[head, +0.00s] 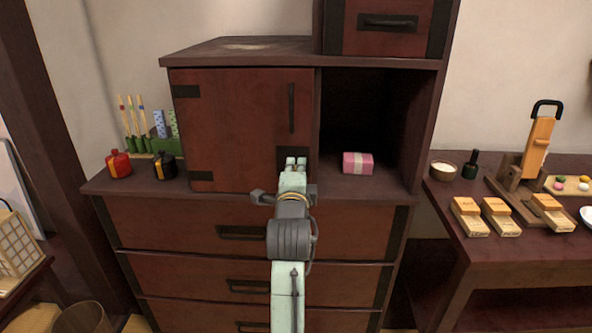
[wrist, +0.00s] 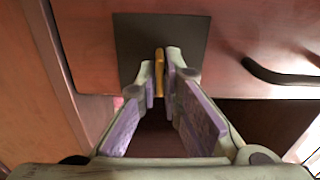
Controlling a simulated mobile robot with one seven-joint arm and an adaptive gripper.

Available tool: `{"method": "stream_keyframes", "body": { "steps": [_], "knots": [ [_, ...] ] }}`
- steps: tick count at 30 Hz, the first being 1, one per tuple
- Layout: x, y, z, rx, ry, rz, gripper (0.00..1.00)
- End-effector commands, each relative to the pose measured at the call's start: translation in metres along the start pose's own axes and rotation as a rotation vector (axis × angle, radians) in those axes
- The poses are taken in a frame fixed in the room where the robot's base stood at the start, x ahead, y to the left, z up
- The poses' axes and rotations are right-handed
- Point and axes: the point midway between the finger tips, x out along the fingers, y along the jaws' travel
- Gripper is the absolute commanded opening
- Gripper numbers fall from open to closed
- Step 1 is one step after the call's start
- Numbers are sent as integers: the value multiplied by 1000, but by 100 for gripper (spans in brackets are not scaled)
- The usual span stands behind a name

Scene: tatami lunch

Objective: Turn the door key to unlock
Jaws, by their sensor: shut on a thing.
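The red-brown cabinet door (head: 243,125) is closed, with a dark vertical handle (head: 291,108) near its right edge. A dark lock plate (head: 290,153) sits at its lower right corner, partly hidden behind my gripper (head: 295,163). In the wrist view, the gold key (wrist: 159,72) stands out from the dark lock plate (wrist: 190,35). My gripper's fingertips are shut on the key from both sides. The key looks upright along the picture, its flat edge toward the camera. The key itself is hidden in the head view.
An open compartment right of the door holds a pink box (head: 357,163). Drawers (head: 160,222) lie below. Left of the door stand a red pouch (head: 118,164) and a black pouch (head: 165,165). A side table (head: 460,232) with wooden pieces is at right.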

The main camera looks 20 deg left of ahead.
Motion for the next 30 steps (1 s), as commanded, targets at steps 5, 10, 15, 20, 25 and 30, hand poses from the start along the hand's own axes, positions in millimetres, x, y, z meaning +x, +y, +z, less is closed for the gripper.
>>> {"method": "stream_keyframes", "body": {
  "steps": [5, 10, 15, 20, 25, 30],
  "knots": [
    [0, 1, 0, 33, -1, 1, 0],
    [0, 1, 0, 41, -1, 1, 0],
    [0, 1, 0, 41, 0, 1, 0],
    [0, 1, 0, 40, -1, 1, 10],
    [0, 1, 0, 40, 0, 1, 22],
    [0, 0, 0, 40, 0, 0, 25]
  ]
}}
